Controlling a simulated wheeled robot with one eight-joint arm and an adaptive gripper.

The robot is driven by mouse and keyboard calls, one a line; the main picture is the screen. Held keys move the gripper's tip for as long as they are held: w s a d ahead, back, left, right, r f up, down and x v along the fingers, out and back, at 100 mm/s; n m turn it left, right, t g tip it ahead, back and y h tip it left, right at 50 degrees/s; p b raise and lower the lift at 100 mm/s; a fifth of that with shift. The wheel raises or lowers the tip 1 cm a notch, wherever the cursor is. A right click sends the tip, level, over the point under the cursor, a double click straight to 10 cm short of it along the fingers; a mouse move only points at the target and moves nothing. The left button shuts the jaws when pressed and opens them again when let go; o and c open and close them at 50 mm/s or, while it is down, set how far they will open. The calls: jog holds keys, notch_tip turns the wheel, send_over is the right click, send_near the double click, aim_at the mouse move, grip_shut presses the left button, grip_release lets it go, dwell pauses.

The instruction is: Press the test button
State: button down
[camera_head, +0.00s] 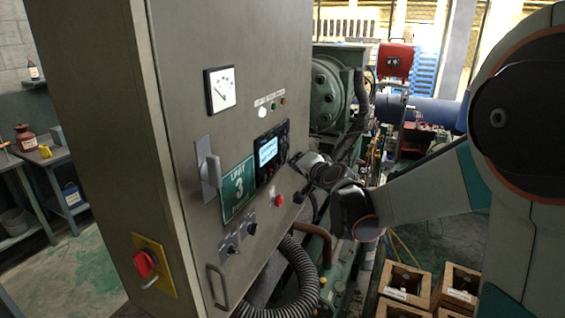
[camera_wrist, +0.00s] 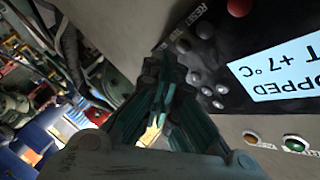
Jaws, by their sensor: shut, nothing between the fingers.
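The control panel (camera_head: 268,155), black with a lit screen, is on the front of a grey cabinet. In the wrist view its screen (camera_wrist: 285,68) appears upside down and reads partly "+7°C". Several small round buttons (camera_wrist: 205,28) sit beside it, with the word RESET readable near one. I cannot read a TEST label, so I cannot tell which is the test button. My gripper (camera_wrist: 165,62) is shut and empty, its fingertips at the panel's edge close to the buttons. In the head view my gripper (camera_head: 296,160) is at the panel's right side. Contact cannot be told.
A red button (camera_head: 278,200) sits below the panel, with two dark knobs (camera_head: 251,229) lower left. A lever handle (camera_head: 213,171) and a green sign (camera_head: 238,188) are left. A ribbed hose (camera_head: 300,262) hangs below. Wooden crates (camera_head: 405,288) stand at lower right.

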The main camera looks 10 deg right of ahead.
jog(key=shift+w+a, duration=0.3)
jog(key=shift+a, duration=0.05)
jog(key=shift+w+a, duration=0.2)
jog(key=shift+a, duration=0.05)
dwell(0.9)
dwell(0.3)
jog(key=shift+s+d, duration=0.5)
jog(key=shift+d, duration=0.1)
jog(key=s+d, duration=0.1)
jog(key=d, duration=0.1)
jog(key=s+d, duration=0.2)
dwell(0.4)
jog(key=shift+a, duration=0.1)
dwell(0.4)
